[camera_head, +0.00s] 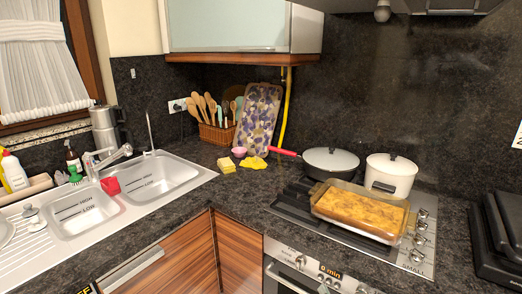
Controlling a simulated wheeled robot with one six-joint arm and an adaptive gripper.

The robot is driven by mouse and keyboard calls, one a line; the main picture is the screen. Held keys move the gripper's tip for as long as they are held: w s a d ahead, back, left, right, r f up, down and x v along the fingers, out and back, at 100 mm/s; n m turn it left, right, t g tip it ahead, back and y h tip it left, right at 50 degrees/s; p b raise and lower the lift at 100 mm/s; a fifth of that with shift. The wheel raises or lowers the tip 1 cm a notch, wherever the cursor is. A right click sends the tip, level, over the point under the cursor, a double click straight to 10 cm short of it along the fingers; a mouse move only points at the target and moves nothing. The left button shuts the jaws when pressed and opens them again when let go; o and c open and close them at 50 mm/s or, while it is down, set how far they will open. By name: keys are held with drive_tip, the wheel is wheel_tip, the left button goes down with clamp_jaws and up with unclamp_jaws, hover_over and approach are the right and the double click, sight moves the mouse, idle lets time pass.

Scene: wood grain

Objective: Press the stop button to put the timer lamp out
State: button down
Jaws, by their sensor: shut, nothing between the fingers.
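An oven control panel (290,262) runs along the counter front at the bottom of the head view, with knobs on it. A small dark display (330,274) on this panel shows orange characters that look like "0 min". A knob (300,262) sits to its left. I cannot make out a stop button or a separate timer lamp at this size. At the bottom left edge, a dark label (88,288) with yellow letters is cut off by the frame. My gripper does not show in this view.
A gas hob (290,205) holds a glass baking dish (360,212), a lidded pan (331,160) and a white pot (391,176). A double sink (165,178) is at left. A black appliance (497,235) stands at the right edge. The corner counter is mostly clear.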

drive_tip(key=s+a, duration=0.3)
drive_tip(key=s, duration=0.2)
drive_tip(key=shift+a, duration=0.3)
idle(0.6)
drive_tip(key=s+d+f+n+g+h, duration=0.1)
drive_tip(key=s+f, duration=0.1)
drive_tip(key=s, duration=1.3)
drive_tip(key=s+d+f+n+h, duration=0.1)
drive_tip(key=s+f+h, duration=0.1)
drive_tip(key=s, duration=1.2)
drive_tip(key=s+r+n, duration=0.1)
drive_tip(key=s+r, duration=0.6)
drive_tip(key=s, duration=0.4)
drive_tip(key=s+r+n, duration=0.2)
drive_tip(key=s+r, duration=0.6)
drive_tip(key=s, duration=0.2)
drive_tip(key=shift+s+a+r+n, duration=0.2)
drive_tip(key=shift+s+a+n, duration=0.1)
drive_tip(key=shift+s, duration=0.05)
